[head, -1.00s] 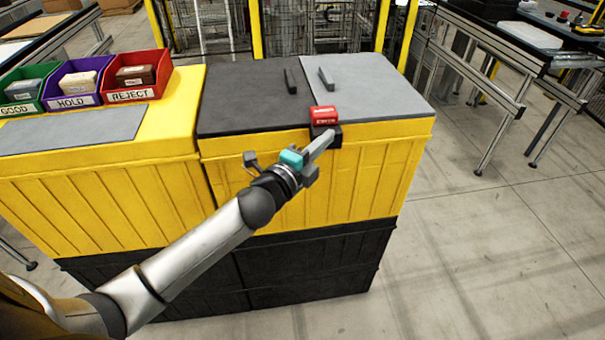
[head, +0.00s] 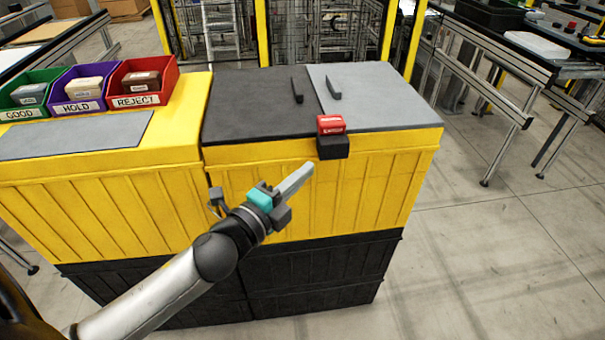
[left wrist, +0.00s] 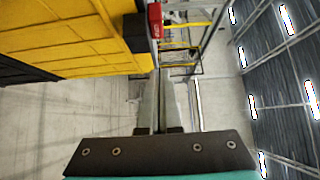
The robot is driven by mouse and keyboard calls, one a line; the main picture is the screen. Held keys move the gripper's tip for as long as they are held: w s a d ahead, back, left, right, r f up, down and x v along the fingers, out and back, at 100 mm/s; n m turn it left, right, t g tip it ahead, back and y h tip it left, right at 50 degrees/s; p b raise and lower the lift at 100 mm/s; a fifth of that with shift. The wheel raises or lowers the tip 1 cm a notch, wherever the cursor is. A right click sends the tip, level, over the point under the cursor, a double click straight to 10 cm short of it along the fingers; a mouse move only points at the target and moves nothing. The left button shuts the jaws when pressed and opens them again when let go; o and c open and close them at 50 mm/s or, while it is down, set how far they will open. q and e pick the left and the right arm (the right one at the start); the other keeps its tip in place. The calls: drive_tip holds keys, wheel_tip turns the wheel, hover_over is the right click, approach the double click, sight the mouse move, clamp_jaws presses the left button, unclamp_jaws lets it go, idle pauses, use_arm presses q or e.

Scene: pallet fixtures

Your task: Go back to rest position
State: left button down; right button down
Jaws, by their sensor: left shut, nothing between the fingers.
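My left gripper (head: 301,176) is shut and empty in the head view. It is in front of the yellow crate's front wall, below and left of a red block on a black mount (head: 332,147) at the crate's front edge, and apart from it. In the left wrist view the two fingers (left wrist: 161,100) are together with nothing between them. The red block (left wrist: 155,20) and part of the yellow crate (left wrist: 90,45) show beyond them. My right gripper is not in view.
The yellow crate (head: 290,200) has dark and grey panels on top with two upright black bars. Green, purple and red bins (head: 140,88) labelled GOOD, HOLD and REJECT stand at the left. Tables (head: 520,60) stand at the right. The floor (head: 480,260) at the right is clear.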

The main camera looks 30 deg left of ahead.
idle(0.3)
use_arm(q)
drive_tip(key=s+a+f+n+g+y+b, duration=0.1)
drive_tip(key=s+a+f+n+g, duration=0.2)
drive_tip(key=f, duration=1)
drive_tip(key=s+a+f+n+g+y+b, duration=0.15)
drive_tip(key=s+f+n, duration=0.25)
drive_tip(key=f, duration=0.9)
drive_tip(key=s+a+f+n+g+y+b, duration=0.1)
drive_tip(key=s+f+n+g+b, duration=0.2)
drive_tip(key=f, duration=1)
drive_tip(key=s+d+f+n+g, duration=0.2)
drive_tip(key=s+f, duration=0.4)
drive_tip(key=s, duration=0.3)
drive_tip(key=s+d+f+n+g+b, duration=0.1)
drive_tip(key=s+d+f+n+g, duration=0.1)
drive_tip(key=s+f, duration=0.5)
drive_tip(key=s+d+f+n+g+b, duration=0.1)
drive_tip(key=s+f+g, duration=0.4)
drive_tip(key=s, duration=0.8)
wheel_tip(320, 180, down, 2)
drive_tip(key=d+n, duration=0.1)
drive_tip(key=n, duration=0.1)
drive_tip(key=shift+s+d+n, duration=0.2)
drive_tip(key=shift+d+n, duration=0.2)
drive_tip(key=shift+f, duration=0.1)
